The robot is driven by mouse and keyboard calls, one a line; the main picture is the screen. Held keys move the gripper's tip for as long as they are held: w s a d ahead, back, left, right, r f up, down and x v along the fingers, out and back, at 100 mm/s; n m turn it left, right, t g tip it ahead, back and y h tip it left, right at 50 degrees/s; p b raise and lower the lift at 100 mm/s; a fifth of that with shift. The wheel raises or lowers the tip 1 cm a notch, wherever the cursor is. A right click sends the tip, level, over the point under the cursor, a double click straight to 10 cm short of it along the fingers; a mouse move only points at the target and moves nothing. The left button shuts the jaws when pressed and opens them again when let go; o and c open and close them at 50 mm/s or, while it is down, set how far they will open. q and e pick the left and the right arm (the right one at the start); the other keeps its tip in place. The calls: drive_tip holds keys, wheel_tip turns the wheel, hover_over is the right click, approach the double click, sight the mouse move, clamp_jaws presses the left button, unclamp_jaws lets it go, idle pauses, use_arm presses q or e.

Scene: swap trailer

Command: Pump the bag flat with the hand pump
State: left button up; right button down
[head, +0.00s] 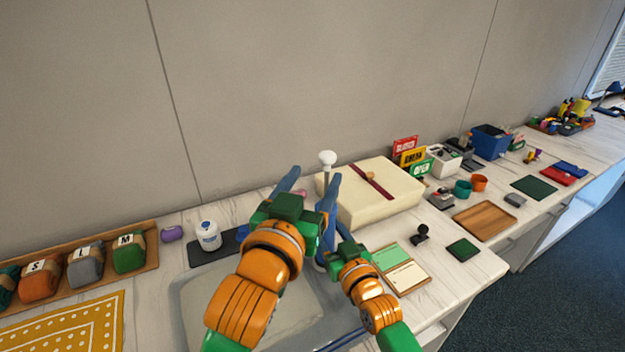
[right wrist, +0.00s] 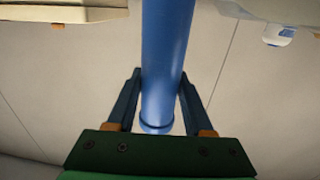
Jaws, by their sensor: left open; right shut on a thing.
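The hand pump shows its white knob handle (head: 327,157) and pale rod at the middle of the head view. Its blue barrel (right wrist: 166,60) runs between the fingers of my right gripper (right wrist: 157,100), which is shut on it. My left gripper (head: 312,182) is open, its blue fingers pointing up; in the picture the rod stands between them, close to the right finger. I cannot tell if it touches. A large grey, flat-looking sheet or bag (head: 205,310) lies under my arms, partly hidden. A thick cream package (head: 405,190) with a dark red band lies behind. I cannot tell which is the bag.
A wooden tray (head: 150,245) with several lettered bundles and a yellow patterned cloth (head: 70,325) lie left. A white jar (head: 208,235) stands on a dark mat. Green and cream cards (head: 402,265) and a black stamp (head: 420,235) lie right. The wall is close behind.

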use_arm(q)
drive_tip(key=shift+w+f, duration=0.2)
drive_tip(key=c, duration=0.3)
drive_tip(key=w+f+m+g+h, duration=0.2)
drive_tip(key=f+m+g, duration=0.1)
drive_tip(key=shift+w+a, duration=0.35)
drive_tip(key=shift+a, duration=0.05)
clamp_jaws()
drive_tip(key=m+g+h, duration=0.4)
drive_tip(key=m+h, duration=0.1)
approach(327, 161)
drive_tip(key=w+f, duration=0.2)
drive_tip(key=w, duration=0.1)
drive_tip(key=s+a+r+m+h, duration=0.3)
drive_tip(key=a+r, duration=0.1)
drive_tip(key=r, duration=0.2)
drive_tip(key=w+d+f, duration=0.3)
drive_tip(key=w+d, duration=0.3)
drive_tip(key=d, duration=0.3)
drive_tip(key=shift+f+g, duration=0.4)
